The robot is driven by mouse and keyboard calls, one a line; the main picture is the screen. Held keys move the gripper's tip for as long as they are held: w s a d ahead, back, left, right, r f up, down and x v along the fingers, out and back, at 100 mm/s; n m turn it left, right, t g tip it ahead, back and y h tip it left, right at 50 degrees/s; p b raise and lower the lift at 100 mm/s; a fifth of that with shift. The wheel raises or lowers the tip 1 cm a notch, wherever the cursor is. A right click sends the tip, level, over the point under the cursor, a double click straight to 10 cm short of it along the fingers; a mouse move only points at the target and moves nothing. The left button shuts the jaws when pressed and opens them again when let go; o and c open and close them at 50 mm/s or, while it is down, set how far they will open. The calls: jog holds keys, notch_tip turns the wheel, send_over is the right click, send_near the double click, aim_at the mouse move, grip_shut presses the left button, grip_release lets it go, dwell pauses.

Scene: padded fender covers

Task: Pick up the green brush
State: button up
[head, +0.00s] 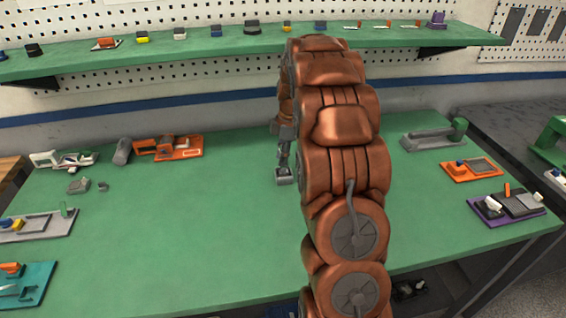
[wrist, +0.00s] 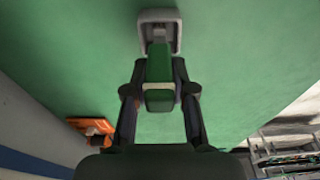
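The green brush shows in the wrist view as a green block (wrist: 159,68) with a grey, square-rimmed end (wrist: 160,22) beyond it. My gripper (wrist: 160,85) has its two dark fingers against both sides of the green block, with no clear gap. In the head view my gripper (head: 284,155) points down over the back middle of the bench, left of my copper arm. A small grey piece (head: 284,177) shows below its fingers; the green part is hidden there. I cannot tell whether the brush touches the bench.
The green bench top (head: 170,235) is mostly clear around my gripper. An orange board (head: 185,153) with tools lies to the left, beside a grey cylinder (head: 122,151). A grey base with a green handle (head: 435,138) stands at the right. A loaded shelf (head: 190,52) overhangs the back.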

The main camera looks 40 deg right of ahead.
grip_shut()
jog(key=shift+r+b, duration=0.95)
jog(key=shift+r, duration=0.6)
jog(key=shift+s+d+r, duration=0.15)
jog(key=shift+s, duration=0.1)
jog(key=s+d+r+b, duration=0.1)
jog(key=s+d+b, duration=0.3)
jog(key=s, duration=0.9)
jog(key=d, duration=0.3)
jog(key=shift+s+d+r+b, duration=0.2)
jog(key=shift+d+r+b, duration=0.1)
jog(key=shift+b, duration=0.1)
